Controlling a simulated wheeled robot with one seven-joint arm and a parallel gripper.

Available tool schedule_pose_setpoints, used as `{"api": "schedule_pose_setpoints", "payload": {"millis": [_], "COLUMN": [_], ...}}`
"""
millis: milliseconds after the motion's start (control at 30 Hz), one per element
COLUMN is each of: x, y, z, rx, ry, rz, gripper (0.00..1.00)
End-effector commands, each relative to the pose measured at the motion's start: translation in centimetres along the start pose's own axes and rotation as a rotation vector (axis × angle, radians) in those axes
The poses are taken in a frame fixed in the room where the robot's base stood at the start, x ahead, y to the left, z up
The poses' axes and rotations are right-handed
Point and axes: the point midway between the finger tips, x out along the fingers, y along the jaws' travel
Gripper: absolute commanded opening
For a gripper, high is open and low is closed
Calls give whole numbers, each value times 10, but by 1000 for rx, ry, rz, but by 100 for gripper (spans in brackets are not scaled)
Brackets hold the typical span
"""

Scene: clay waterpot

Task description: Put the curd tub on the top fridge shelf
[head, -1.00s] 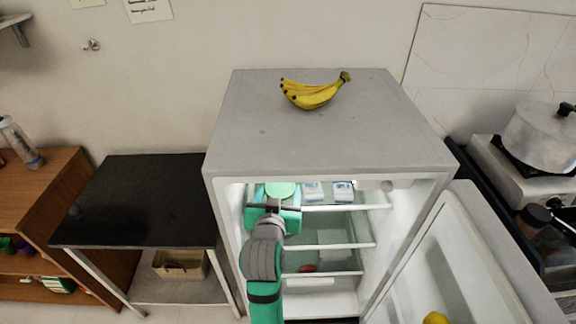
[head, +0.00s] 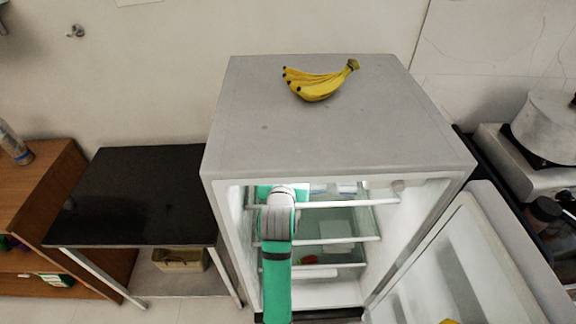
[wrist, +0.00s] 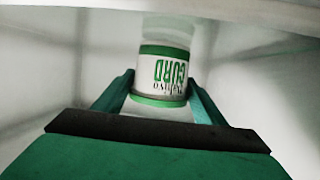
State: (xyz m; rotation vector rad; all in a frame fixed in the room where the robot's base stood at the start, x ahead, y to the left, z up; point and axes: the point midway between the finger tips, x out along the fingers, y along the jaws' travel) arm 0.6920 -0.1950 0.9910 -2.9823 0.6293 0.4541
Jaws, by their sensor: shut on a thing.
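The curd tub (wrist: 163,72), white with green bands and the word CURD, is between the fingers of my gripper (wrist: 161,88) in the wrist view. My gripper is shut on it. In the head view my arm reaches into the left side of the open fridge (head: 320,120), at the height of the top shelf (head: 345,203). My wrist hides the tub there. I cannot tell whether the tub touches the shelf.
The fridge door (head: 490,260) stands open at the right. Bananas (head: 318,82) lie on the fridge top. A black-topped table (head: 140,195) stands at the left.

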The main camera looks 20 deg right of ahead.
Motion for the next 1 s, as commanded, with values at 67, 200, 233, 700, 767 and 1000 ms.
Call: {"api": "schedule_pose_setpoints", "payload": {"millis": [67,200,233,700,767,1000], "x": [0,0,0,2,1,-23], "y": [0,0,0,3,2,2], "z": [1,0,0,3,2,1], "rx": [0,1,1,2,1,0], "ry": [4,4,4,2,2,3], "rz": [0,-1,0,4,3,2], "gripper": [31,31,31,83,83,83]}}
